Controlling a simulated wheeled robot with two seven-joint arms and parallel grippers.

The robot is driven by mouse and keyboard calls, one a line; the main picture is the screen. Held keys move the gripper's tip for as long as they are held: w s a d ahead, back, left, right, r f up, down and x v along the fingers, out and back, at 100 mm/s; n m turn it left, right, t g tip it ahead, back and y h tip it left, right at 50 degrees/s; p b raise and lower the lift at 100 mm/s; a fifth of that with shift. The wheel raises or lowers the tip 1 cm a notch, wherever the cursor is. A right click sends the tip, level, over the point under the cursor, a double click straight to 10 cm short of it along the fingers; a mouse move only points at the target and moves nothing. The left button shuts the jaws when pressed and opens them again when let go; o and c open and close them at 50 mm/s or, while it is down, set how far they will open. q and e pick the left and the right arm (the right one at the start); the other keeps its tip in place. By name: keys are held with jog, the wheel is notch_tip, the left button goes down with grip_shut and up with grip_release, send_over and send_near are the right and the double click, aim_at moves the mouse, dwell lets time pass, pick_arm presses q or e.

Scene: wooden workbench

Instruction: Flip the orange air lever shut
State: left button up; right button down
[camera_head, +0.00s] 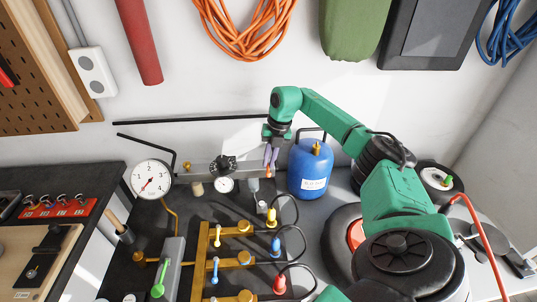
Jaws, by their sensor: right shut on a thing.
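My right gripper (271,158) reaches in from the right, with its purple fingers pointing down at the right end of the grey rail (240,170) by the back wall. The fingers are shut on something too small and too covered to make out. The rail carries a black knob (224,163) and a small white dial (224,185). A grey cylinder (254,185) hangs just below left of the fingertips. My left gripper is not in view.
A blue canister (311,172) stands close to the right of the gripper. A large gauge (151,179) stands at left. In front are brass pipework (203,250) with yellow and blue handles, a green lever (158,290), and black hoses. A red hose (483,235) curves at right.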

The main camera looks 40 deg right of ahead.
dwell(0.5)
jog(key=c, duration=0.9)
grip_release()
